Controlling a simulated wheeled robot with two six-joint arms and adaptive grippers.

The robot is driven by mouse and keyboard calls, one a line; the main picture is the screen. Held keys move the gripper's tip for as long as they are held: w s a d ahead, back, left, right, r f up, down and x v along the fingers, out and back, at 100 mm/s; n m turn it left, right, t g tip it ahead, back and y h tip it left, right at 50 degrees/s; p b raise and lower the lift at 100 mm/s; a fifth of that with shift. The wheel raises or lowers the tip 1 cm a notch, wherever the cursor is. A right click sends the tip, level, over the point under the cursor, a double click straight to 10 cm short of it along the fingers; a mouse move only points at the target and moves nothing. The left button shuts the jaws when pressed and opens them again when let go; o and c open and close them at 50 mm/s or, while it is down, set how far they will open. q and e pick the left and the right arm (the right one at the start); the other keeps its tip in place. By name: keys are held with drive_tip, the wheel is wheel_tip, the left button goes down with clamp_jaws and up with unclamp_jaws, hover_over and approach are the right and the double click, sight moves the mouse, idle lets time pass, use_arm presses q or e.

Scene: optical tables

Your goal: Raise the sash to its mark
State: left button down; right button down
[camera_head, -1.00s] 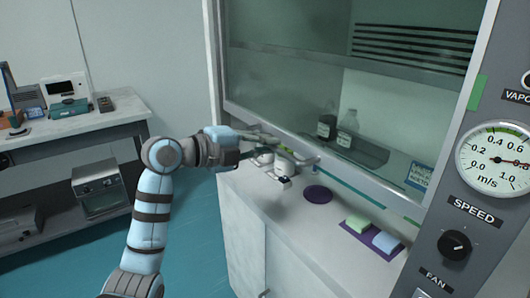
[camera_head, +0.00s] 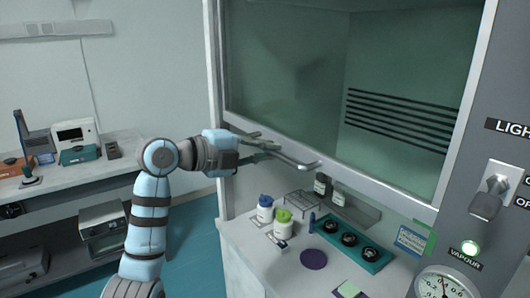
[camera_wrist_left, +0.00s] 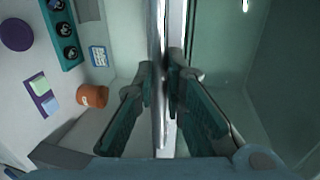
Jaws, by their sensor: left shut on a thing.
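The sash (camera_head: 290,75) is a large glass pane with a pale lower rail (camera_head: 375,183) and a grey bar handle (camera_head: 303,164). It is raised, with the hood open below it. My left gripper (camera_head: 262,145) is at the handle. In the left wrist view its fingers (camera_wrist_left: 160,85) close on either side of a bright bar, the handle (camera_wrist_left: 159,125). A green mark (camera_head: 429,240) is on the right post. The right end of the rail shows close to it, slightly above it in the head view. My right gripper is out of view.
Under the sash stand bottles with a blue cap (camera_head: 265,208) and a green cap (camera_head: 283,222), a teal rack (camera_head: 325,234) and a purple disc (camera_head: 313,259). The control panel (camera_head: 500,225) is at the right. A side bench (camera_head: 75,175) is at the left.

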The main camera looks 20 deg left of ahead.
use_arm(q)
drive_tip(key=c, duration=1.9)
unclamp_jaws()
drive_tip(key=shift+a, duration=0.1)
drive_tip(key=shift+c, duration=0.2)
drive_tip(key=v, duration=1.2)
drive_tip(key=shift+f, duration=0.1)
